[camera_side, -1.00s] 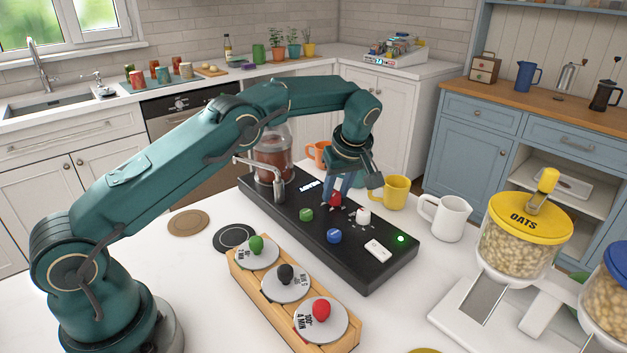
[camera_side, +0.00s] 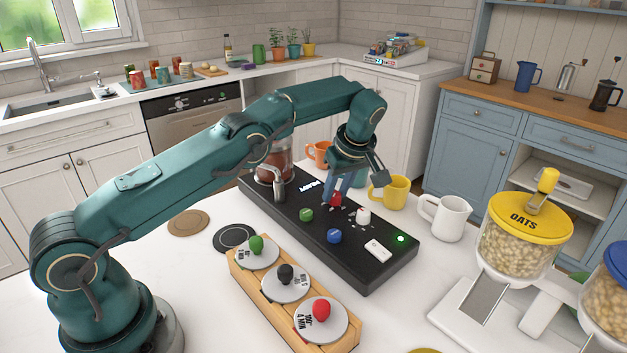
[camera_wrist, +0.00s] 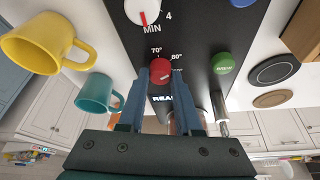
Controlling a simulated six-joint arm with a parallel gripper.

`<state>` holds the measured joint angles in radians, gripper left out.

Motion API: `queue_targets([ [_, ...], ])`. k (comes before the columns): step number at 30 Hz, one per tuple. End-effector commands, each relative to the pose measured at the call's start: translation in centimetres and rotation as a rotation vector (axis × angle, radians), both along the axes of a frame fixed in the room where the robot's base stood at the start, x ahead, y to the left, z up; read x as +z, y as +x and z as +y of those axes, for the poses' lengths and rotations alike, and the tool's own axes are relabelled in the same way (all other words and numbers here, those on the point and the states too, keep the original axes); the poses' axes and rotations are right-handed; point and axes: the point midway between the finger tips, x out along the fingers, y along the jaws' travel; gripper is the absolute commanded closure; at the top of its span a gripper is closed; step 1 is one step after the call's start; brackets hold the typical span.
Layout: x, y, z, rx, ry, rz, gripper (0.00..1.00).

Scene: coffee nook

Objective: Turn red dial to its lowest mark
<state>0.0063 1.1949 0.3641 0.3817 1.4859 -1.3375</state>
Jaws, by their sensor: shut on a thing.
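The red dial (camera_side: 336,199) sits on the black control panel (camera_side: 370,280), towards its back edge. In the wrist view the red dial (camera_wrist: 159,66) lies between the tips of my blue fingers, with the marks "70°" and "80°" printed beside it. My gripper (camera_wrist: 160,80) is shut on the dial; it also shows in the side view (camera_side: 336,190), reaching down from above and tilted. The fingers hide part of the dial's scale, and I cannot read which mark its pointer is at.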

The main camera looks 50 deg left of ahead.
Motion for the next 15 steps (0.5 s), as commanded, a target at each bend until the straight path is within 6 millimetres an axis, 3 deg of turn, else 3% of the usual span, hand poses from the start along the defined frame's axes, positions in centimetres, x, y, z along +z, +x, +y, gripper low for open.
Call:
queue_targets([
  [1, -0.04, -0.17, -0.12, 0.001, -0.003, 0.008, 0.55],
  [3, -0.04, -0.15, -0.10, 0.000, -0.002, 0.007, 0.37],
  [15, 0.02, -0.06, -0.03, -0.006, 0.000, 0.002, 0.37],
])
